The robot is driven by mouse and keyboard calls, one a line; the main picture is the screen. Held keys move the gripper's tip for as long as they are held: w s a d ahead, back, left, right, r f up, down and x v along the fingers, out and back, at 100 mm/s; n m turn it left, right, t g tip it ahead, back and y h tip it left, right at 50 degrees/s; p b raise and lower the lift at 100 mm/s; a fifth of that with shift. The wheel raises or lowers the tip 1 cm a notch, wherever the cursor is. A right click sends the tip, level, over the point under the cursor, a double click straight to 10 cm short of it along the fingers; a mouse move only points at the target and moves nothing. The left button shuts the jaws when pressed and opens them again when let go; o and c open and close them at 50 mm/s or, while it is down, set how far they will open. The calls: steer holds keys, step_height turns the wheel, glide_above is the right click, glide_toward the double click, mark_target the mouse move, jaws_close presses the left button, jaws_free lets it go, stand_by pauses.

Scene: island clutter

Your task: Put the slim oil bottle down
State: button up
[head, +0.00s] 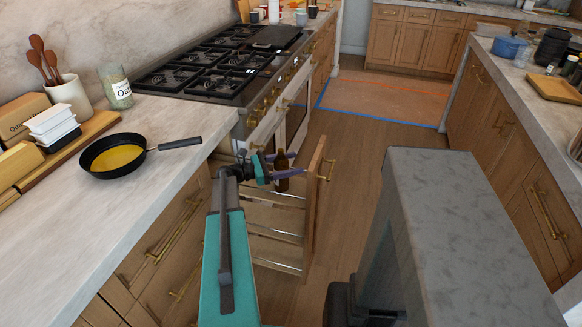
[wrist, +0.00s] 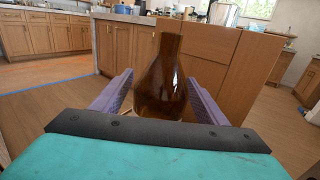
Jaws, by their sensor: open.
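The slim oil bottle (head: 282,164) is dark brown glass and stands upright at the pull-out rack (head: 317,190) beside the stove. In the wrist view the bottle (wrist: 166,85) is straight ahead, with its neck up and its base hidden behind my gripper's body. My gripper (head: 277,173) is open, with one purple finger on each side of the bottle; in the wrist view gaps show beside its neck, but I cannot tell whether the fingers touch its lower body. The bottle's base seems to be at the rack's upper tier; contact is not clear.
The rack's wooden front panel with a brass handle (head: 326,170) stands just right of the bottle. The left counter (head: 150,195) holds a black pan (head: 112,155) and an oats jar (head: 115,86). Open floor (head: 375,125) lies beyond the rack.

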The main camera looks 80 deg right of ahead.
step_height(320, 180, up, 8)
steer(key=p, duration=0.2)
stand_by(0.3)
steer(key=shift+f, duration=0.1)
stand_by(0.4)
